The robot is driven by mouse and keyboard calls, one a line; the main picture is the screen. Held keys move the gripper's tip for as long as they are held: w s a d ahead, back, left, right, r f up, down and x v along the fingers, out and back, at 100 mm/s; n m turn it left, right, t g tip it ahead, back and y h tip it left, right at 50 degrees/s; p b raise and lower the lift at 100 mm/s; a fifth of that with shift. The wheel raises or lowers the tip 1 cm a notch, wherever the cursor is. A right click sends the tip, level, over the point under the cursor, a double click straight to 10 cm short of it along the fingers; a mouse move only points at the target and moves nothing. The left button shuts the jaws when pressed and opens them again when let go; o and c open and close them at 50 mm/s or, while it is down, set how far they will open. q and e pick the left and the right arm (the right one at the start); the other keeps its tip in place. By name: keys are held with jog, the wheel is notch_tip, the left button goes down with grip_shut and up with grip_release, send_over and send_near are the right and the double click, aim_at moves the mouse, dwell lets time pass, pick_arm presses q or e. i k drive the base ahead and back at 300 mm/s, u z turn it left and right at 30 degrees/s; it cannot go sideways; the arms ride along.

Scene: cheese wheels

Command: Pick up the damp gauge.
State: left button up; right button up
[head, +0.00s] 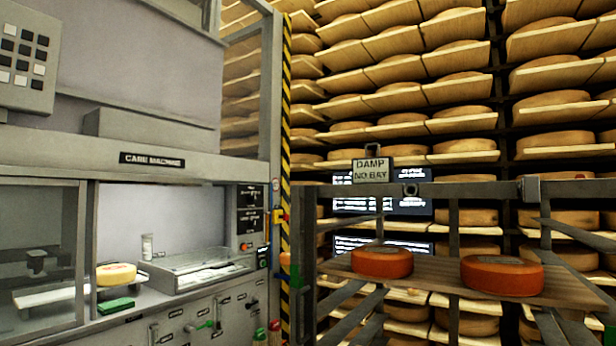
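I cannot pick out a damp gauge for certain. A small grey tag reading "DAMP NO BAY" (373,170) hangs on the top rail of the dark rack at centre right. A small white cylinder (147,247) stands upright in the care machine's bay, beside a grey tray. A dark object (36,261) sits behind the glass at the far left, too unclear to name. Neither of my grippers is in view.
The care machine (151,160) fills the left, with a pale cheese (116,274), a green block (115,305) and the tray (195,270). The dark rack (440,190) holds two orange cheeses (382,262) on a board. Loaded shelves stand behind.

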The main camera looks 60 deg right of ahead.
aim_at(379, 169)
jog(key=i, duration=1.15)
jog(key=z, duration=2.3)
